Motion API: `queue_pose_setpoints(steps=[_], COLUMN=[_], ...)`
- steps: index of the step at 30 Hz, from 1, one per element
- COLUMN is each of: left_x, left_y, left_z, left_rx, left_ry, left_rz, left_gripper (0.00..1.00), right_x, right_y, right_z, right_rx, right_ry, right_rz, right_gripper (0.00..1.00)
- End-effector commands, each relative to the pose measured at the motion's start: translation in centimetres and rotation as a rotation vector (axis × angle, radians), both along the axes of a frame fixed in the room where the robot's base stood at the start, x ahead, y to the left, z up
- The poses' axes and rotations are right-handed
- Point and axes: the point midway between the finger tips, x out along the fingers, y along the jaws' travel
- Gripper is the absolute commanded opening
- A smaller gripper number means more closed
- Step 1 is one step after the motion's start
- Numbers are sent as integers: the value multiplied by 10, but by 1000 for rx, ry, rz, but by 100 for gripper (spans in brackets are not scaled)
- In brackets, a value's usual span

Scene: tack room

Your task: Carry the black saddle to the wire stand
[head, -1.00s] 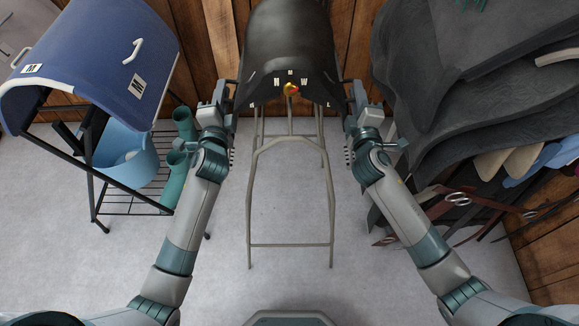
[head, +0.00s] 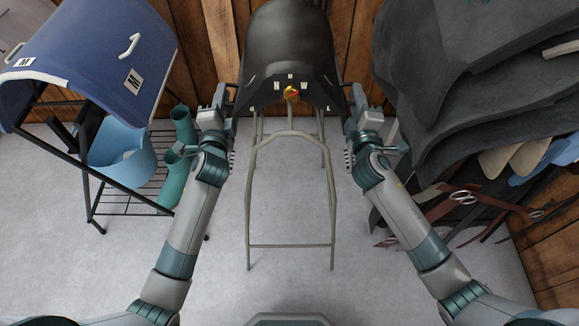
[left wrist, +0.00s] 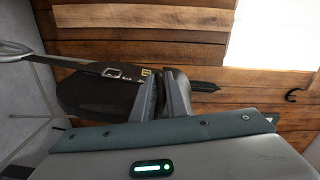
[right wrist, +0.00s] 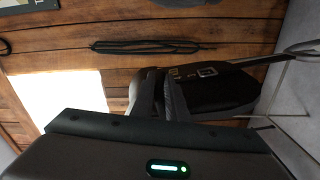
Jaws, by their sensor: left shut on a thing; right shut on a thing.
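The black saddle (head: 290,45) is at the top middle of the head view, above the wire stand (head: 290,245), with letters and a small yellow and red badge on its near edge. I cannot tell whether it touches the stand's top, which it hides. My left gripper (head: 231,92) is shut on the saddle's left edge and my right gripper (head: 350,92) on its right edge. The left wrist view shows the left fingers (left wrist: 165,95) against the dark saddle (left wrist: 95,95) with a buckled strap. The right wrist view shows the right fingers (right wrist: 160,95) against the saddle (right wrist: 215,92).
A blue saddle-shaped piece (head: 90,50) lies on a black rack at the left, with a light blue bucket (head: 120,160) and teal tubes (head: 177,180) below. Dark grey pads (head: 470,80) and leather straps (head: 470,197) crowd the right. A wooden wall (head: 202,30) stands behind.

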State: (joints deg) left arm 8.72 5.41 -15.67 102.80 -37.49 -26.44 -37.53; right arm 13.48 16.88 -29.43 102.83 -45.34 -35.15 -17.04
Motion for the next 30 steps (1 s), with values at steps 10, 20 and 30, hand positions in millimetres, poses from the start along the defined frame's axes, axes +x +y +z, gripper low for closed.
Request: queue_pose_setpoints(steps=[10,20,30], left_x=[0,0,0], left_y=[-4,-3,-2], left_z=[-8,-6,-6], left_rx=[-4,-3,-2], left_ry=[-2,-6,-5], left_rz=[-7,-5,-3], left_gripper=[27,31,67], right_x=[-1,0,0], right_y=[5,3,2], right_z=[-9,-6,-6], right_rx=[6,4,3], right_ry=[-1,-5,-6], right_rz=[9,5,4], right_gripper=[27,31,31])
